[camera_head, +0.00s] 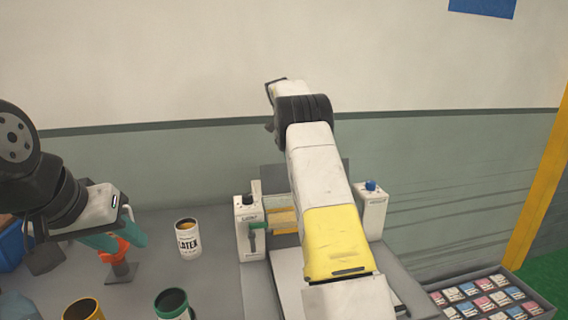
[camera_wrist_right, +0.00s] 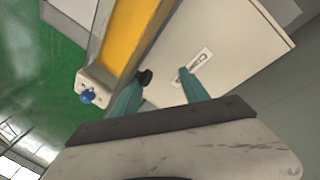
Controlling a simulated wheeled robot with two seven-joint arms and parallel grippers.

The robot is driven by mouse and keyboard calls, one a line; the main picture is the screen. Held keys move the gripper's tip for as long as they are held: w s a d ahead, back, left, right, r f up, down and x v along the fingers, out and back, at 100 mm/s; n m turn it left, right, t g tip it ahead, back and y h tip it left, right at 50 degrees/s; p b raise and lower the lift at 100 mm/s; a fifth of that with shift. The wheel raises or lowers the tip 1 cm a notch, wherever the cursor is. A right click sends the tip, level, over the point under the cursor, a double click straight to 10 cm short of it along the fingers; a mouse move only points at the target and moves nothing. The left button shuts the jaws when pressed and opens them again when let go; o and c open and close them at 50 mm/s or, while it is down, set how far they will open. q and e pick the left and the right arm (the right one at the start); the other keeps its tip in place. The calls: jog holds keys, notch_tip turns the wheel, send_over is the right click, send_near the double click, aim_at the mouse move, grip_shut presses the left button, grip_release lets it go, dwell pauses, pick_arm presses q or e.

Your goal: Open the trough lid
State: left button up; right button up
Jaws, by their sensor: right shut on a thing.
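The trough (camera_head: 253,295) is the grey unit at the centre of the head view, largely hidden behind my right arm. A yellow panel (camera_wrist_right: 138,30) shows beside it in the right wrist view. A pale panel with a label, apparently the lid (camera_wrist_right: 235,50), lies before my right gripper (camera_wrist_right: 162,80). Its teal fingers are apart with part of this panel between them, shut on it; the exact contact is unclear. A black knob (camera_wrist_right: 145,77) is by one fingertip. My left gripper (camera_head: 118,238) is at the left, beside an orange-handled tool (camera_head: 123,268); whether it holds it is unclear.
White posts with a black knob (camera_head: 243,225) and a blue knob (camera_head: 370,187) flank the trough. A latex can (camera_head: 187,240) and two open cans (camera_head: 175,305) stand on the table. A tray of small packets (camera_head: 533,293) is at the lower right.

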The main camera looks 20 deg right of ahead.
jog(key=shift+d+f, duration=0.1)
jog(key=shift+f, duration=0.35)
jog(key=s+a+r, duration=0.3)
jog(key=s, duration=0.4)
jog(key=s+a+r, duration=0.3)
jog(key=s, duration=0.4)
jog(key=shift+s+a, duration=0.15)
jog(key=shift+s, duration=0.25)
